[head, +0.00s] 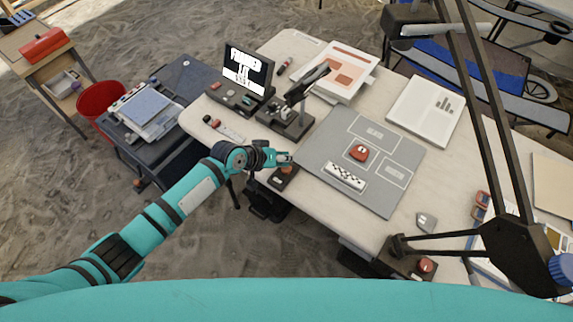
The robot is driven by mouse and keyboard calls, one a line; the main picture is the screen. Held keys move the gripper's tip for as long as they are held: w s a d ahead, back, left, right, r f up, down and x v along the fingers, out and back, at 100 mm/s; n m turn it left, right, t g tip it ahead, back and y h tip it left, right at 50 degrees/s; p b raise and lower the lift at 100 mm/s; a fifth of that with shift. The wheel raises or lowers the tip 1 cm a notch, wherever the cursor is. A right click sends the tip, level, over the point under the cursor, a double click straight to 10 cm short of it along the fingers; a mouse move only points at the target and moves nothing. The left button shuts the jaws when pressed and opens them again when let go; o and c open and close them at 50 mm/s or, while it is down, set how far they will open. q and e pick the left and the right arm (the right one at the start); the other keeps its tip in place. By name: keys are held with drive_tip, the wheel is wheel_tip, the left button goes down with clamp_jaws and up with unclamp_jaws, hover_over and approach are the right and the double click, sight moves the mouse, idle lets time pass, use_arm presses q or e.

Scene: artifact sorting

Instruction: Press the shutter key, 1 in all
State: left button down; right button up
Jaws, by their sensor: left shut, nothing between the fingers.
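A small black box with a red-orange button (284,176) sits at the near edge of the table, by my left gripper. Another black box with a red button (425,266) is at the lower right. I see no readable label saying which is the shutter key. My left gripper (287,158) is shut and empty, right at the near box; its fingers partly cover the box, and I cannot tell whether they touch the button. A red object (359,152) lies on the grey mat (330,137) beside a black-and-white scale bar (345,177). My right gripper is not in view.
A black screen with white text (246,70) and a dark stand (288,118) are behind the gripper. A black frame of poles (490,130) rises at the right. A white binder (425,110) lies at the back. A red bucket (101,98) is on the left.

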use_arm(q)
drive_tip(key=shift+r, duration=0.3)
wheel_tip(320, 180, up, 5)
drive_tip(key=p, duration=0.5)
drive_tip(key=shift+f, duration=0.1)
idle(0.7)
